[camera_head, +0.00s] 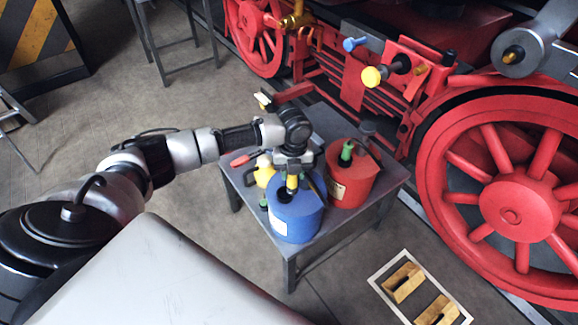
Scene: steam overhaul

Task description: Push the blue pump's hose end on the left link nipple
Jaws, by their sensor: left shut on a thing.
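The blue pump (294,217) is a round blue can on a small grey table. A yellow end piece (292,183) stands up at its top, apparently its hose end; the hose itself is hard to make out. My left gripper (291,172) points down over the can and is shut on this yellow piece, its fingers partly hidden by its own body. On the red engine frame are a blue-capped fitting (355,43), a yellow-capped fitting (372,77) and a small brass tip (421,70). I cannot tell which is the left link nipple. My right gripper is not in view.
A red can (352,181) with a green end piece (346,153) stands close right of the blue pump. A yellow oil can (264,171) is at the left on the grey table (334,232). A large red wheel (519,208) and two wooden chocks (403,282) are at right.

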